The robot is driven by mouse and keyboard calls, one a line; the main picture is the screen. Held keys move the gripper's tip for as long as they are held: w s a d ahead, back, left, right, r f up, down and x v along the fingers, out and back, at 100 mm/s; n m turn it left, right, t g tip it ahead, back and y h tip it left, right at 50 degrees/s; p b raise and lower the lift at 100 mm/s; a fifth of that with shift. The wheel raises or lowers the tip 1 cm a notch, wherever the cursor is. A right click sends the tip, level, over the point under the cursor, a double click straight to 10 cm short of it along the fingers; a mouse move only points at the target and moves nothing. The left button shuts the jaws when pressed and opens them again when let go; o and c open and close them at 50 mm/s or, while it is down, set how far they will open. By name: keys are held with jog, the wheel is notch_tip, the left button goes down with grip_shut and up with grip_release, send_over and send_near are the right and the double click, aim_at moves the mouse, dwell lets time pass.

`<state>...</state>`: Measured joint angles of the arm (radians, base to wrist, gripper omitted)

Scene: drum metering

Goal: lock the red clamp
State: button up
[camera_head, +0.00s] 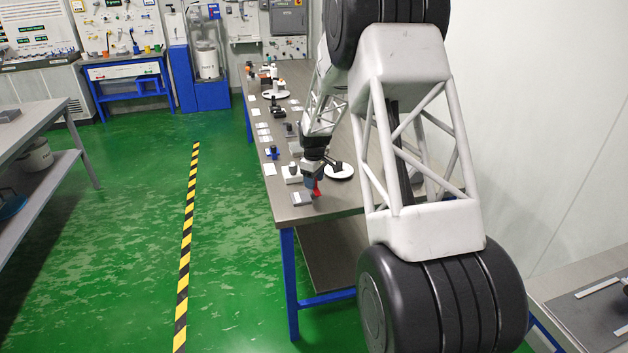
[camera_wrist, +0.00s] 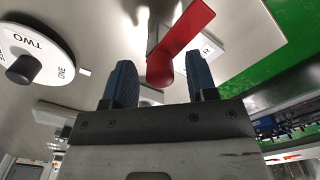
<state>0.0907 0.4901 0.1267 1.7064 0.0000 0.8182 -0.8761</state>
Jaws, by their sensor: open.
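The red clamp (camera_wrist: 180,38) is a flat red lever with a rounded end, and it shows large at the top middle of the wrist view. In the head view it is a small red shape (camera_head: 316,188) near the front end of the workbench. My gripper (camera_wrist: 162,82) is open, with two dark blue fingers apart. The lever's rounded end appears in the gap between the fingers in the wrist view; I cannot tell whether it touches either one. In the head view my gripper (camera_head: 313,178) is right at the clamp, and part of the clamp is hidden.
Green floor (camera_head: 235,250) lies left of the bench.

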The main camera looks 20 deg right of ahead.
jog(key=c, duration=0.9)
jog(key=shift+m, duration=0.4)
jog(key=m, duration=0.8)
jog(key=shift+m, duration=0.3)
jog(key=m, duration=0.4)
jog(key=shift+m, duration=2.3)
